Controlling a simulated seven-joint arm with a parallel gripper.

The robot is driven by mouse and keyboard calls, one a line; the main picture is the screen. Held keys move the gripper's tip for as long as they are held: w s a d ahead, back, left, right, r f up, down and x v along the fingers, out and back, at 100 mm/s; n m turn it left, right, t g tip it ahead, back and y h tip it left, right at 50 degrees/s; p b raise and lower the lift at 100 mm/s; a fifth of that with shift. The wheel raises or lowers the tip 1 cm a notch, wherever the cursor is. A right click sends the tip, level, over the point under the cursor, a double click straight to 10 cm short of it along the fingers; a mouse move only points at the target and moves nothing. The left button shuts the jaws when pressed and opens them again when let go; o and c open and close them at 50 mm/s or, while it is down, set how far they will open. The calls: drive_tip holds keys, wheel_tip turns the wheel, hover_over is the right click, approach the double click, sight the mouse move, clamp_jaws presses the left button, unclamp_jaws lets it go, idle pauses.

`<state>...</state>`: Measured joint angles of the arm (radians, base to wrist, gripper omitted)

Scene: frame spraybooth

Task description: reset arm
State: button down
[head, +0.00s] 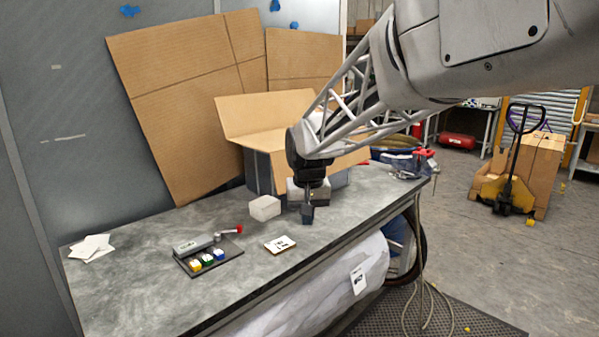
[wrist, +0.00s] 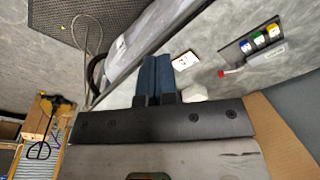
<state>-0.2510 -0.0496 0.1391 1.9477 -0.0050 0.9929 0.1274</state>
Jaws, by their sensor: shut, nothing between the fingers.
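My gripper (head: 308,214) hangs from the arm, fingers pointing down, over the right half of the grey workbench (head: 150,270). It is shut and empty. In the wrist view its two dark blue fingers (wrist: 154,75) lie side by side with nothing between them. In the head view the fingers appear just in front of a pale block. I cannot tell how high they are above the bench top.
A white block (head: 264,208), a labelled card (head: 280,245) and a control panel with a red-knobbed lever and coloured buttons (head: 208,253) lie left of the gripper. An open cardboard-flapped box (head: 262,115) stands behind. White sheets (head: 91,248) lie far left. The front left bench is clear.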

drive_tip(key=s+d+f, duration=0.1)
drive_tip(key=s+d, duration=0.4)
drive_tip(key=s, duration=0.6)
drive_tip(key=s+d+f+m+t, duration=0.1)
drive_tip(key=s+d, duration=0.5)
drive_tip(key=s, duration=0.6)
drive_tip(key=s+d+f, duration=0.2)
drive_tip(key=s+d, duration=0.3)
drive_tip(key=s, duration=0.6)
drive_tip(key=shift+s+d+m, duration=0.3)
drive_tip(key=shift+d, duration=0.1)
